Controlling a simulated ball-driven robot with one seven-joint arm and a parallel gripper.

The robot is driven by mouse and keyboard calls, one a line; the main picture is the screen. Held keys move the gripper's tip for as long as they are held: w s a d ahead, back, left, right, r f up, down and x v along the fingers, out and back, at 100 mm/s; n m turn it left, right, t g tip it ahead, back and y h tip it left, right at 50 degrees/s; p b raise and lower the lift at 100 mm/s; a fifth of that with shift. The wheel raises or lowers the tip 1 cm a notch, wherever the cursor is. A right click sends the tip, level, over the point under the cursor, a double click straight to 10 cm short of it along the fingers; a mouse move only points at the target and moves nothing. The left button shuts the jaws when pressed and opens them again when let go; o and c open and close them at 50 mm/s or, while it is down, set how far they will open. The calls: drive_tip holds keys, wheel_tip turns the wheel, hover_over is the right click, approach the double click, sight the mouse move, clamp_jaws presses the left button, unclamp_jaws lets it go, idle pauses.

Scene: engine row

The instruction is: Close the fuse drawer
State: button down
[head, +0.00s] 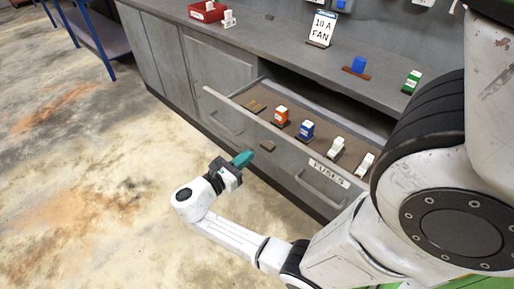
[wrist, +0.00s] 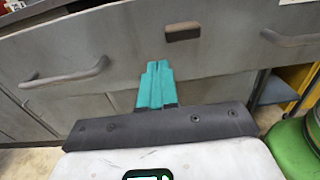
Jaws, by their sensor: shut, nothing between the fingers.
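The fuse drawer (head: 318,181), a long grey drawer with a "FUSES" label, is pulled open from the workbench in the head view. Its front carries a small brown block (head: 267,145) and bar handles, one of them (head: 322,190) below the label. My gripper (head: 243,158) has teal fingers, shut and empty, just in front of the drawer front and near the block. In the wrist view my fingertips (wrist: 158,66) point at the grey drawer front (wrist: 130,40), below and left of the block (wrist: 184,31). I cannot tell whether they touch the front.
Several fuses, including an orange one (head: 281,115) and a blue one (head: 306,130), stand in the drawer. The worktop holds a red bin (head: 207,12), a "10 A FAN" card (head: 322,28) and a green-and-white block (head: 412,81).

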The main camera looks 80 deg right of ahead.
drive_tip(key=shift+x, duration=2.6)
drive_tip(key=b, duration=0.4)
approach(310, 114)
drive_tip(key=s+d+r, duration=0.1)
drive_tip(key=d, duration=0.1)
drive_tip(key=s+d+r, duration=0.1)
drive_tip(key=s+d, duration=0.1)
drive_tip(key=d, duration=0.1)
drive_tip(key=s+d+r, duration=0.1)
drive_tip(key=d+r, duration=0.1)
drive_tip(key=shift+s+d, duration=0.25)
drive_tip(key=shift+d, duration=0.1)
drive_tip(key=shift+s+d, duration=0.15)
drive_tip(key=shift+d, duration=0.2)
drive_tip(key=shift+r, duration=0.1)
drive_tip(key=shift+s+d+r, duration=0.1)
